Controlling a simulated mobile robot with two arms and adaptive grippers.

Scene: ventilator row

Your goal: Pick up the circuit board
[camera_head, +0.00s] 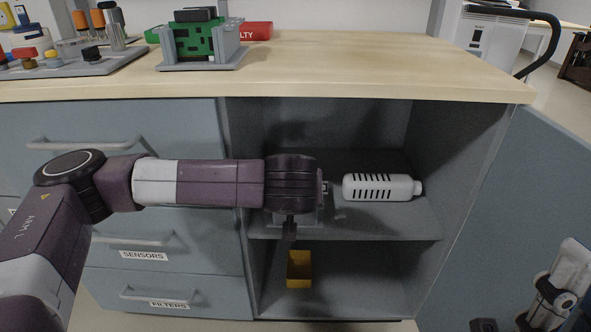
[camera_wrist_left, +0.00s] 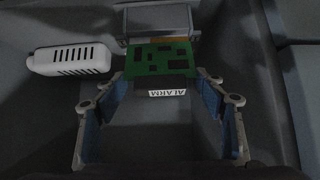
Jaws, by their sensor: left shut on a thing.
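The green circuit board (camera_wrist_left: 158,58) with dark chips and a dark edge labelled ALARM shows in the left wrist view. My left gripper (camera_wrist_left: 158,77) is shut on it, with one finger at each side of the board. In the head view, my left wrist reaches into the open cupboard and hides the board and fingertips. Part of my right arm's end shows at the lower right; its fingers are cut off by the frame edge.
A white slotted cylinder (camera_head: 378,187) lies on the cupboard shelf (camera_head: 400,222), close beside the board. A yellow bin (camera_head: 299,269) is below. Another green board (camera_head: 194,42) stands in a grey holder on the counter (camera_head: 360,65). The open door (camera_head: 520,210) bounds the right.

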